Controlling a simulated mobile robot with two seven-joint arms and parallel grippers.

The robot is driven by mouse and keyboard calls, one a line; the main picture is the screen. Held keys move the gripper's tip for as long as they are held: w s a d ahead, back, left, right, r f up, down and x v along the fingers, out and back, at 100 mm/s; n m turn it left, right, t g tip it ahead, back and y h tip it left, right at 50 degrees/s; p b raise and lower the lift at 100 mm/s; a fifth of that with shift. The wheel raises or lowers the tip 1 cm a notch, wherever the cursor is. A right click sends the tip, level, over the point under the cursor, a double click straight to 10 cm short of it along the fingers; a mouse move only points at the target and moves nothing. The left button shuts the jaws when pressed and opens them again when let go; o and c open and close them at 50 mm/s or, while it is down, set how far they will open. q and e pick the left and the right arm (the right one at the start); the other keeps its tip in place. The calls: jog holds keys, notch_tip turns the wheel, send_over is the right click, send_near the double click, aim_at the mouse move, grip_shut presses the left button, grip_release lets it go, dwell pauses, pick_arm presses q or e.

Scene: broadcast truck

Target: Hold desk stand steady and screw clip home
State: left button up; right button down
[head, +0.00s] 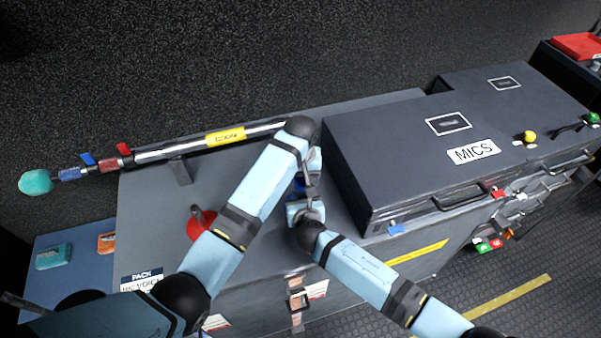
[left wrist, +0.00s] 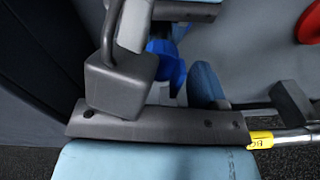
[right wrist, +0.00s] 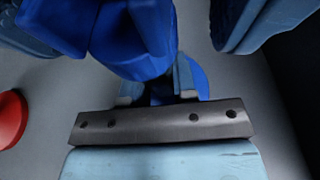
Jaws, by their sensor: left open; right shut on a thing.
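A blue desk stand (right wrist: 200,78) stands on the grey case top, mostly hidden by my grippers. In the right wrist view a faceted blue piece, apparently the clip (right wrist: 130,42), sits above it. A sliver of blue shows in the head view. My right gripper (head: 302,203) is shut low on the stand's dark stem, below the clip. My left gripper (head: 303,182) comes from the far side and is open, its fingers apart on either side of the clip. The left wrist view shows blue faces (left wrist: 172,66), partly hidden by a grey block. How far the clip is seated is hidden.
A red round-based object (head: 200,225) stands to the left. A boom pole (head: 170,151) lies along the case's back edge. The MICS case (head: 400,150) rises close on the right. A blue tray (head: 75,262) is at the lower left.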

pick_arm(q)
jog(key=c, duration=1)
jog(key=o, duration=0.9)
jog(key=shift+r, duration=2.25)
